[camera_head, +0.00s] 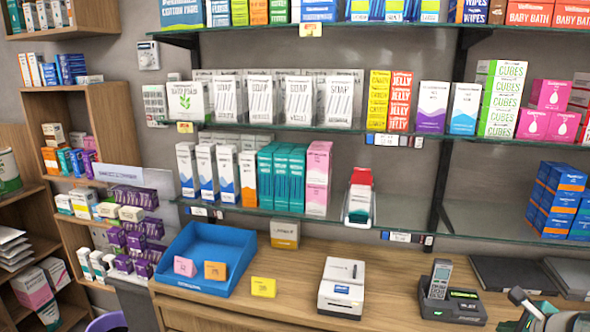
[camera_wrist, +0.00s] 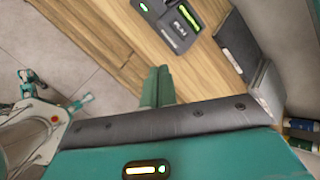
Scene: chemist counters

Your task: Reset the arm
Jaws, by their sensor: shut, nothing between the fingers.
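My gripper (camera_wrist: 157,72) shows in the wrist view, with its two teal fingers together and nothing between them. The fingers are over the wooden counter (camera_wrist: 105,45), near its front edge; I cannot tell the exact height. The teal gripper body with a lit strip fills the bottom of that view.
A glass shelf (camera_head: 400,213) with boxes hangs above. Tiled floor (camera_wrist: 60,40) lies in front.

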